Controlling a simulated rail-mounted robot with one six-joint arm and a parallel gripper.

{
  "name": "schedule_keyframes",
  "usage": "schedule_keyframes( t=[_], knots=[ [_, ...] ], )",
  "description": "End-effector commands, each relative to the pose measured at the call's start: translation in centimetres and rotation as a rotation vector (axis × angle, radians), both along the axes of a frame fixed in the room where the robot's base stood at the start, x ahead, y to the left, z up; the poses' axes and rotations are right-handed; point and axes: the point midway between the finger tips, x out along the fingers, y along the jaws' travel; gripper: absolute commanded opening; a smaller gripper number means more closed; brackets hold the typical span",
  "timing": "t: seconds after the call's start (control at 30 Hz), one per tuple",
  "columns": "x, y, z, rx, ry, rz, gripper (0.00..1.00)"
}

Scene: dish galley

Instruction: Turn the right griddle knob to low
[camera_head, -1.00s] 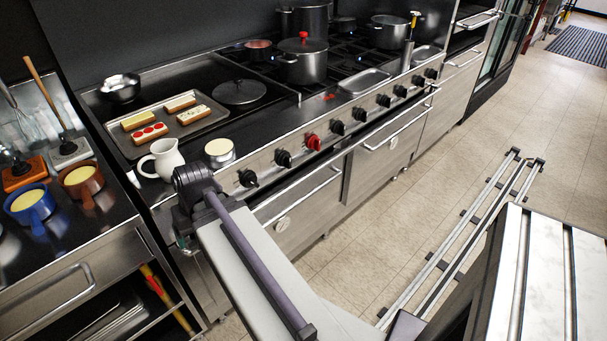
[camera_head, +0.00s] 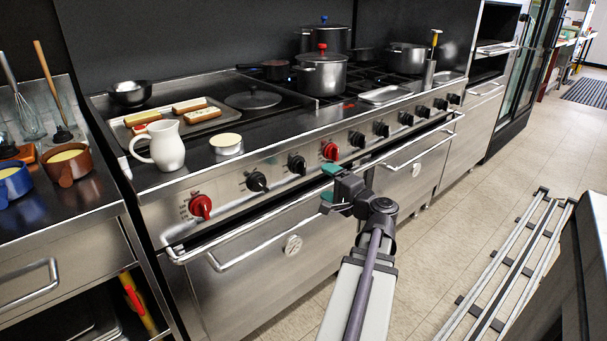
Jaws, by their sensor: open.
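A row of knobs runs along the steel range front (camera_head: 232,197). Below the griddle (camera_head: 215,118) side are a red knob (camera_head: 200,207), a black knob (camera_head: 256,181) and a second black knob (camera_head: 297,164). Another red knob (camera_head: 330,151) is farther right. I cannot tell for certain which is the right griddle knob, and the markings are too small to read. My gripper (camera_head: 327,188) is open and empty, its green-tipped fingers pointing left. In the picture it sits below the second red knob, in front of the oven door, apparently touching no knob.
An oven handle (camera_head: 262,238) juts out below the knobs. A white jug (camera_head: 160,146) and a round tin (camera_head: 226,144) stand near the front edge. A tray of food (camera_head: 180,123) lies on the griddle. Pots (camera_head: 321,76) stand on the burners.

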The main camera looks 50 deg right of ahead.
Motion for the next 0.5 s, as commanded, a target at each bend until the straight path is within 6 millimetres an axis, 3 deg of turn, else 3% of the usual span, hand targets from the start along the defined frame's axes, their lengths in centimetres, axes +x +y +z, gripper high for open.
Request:
schedule_keyframes(
  t=[0.3,0.5],
  knots=[
    [6.8,-1.7,0.0,-0.001,0.002,0.007,0.8],
    [9.7,-2.3,0.0,-0.001,0.002,0.005,0.8]
  ],
)
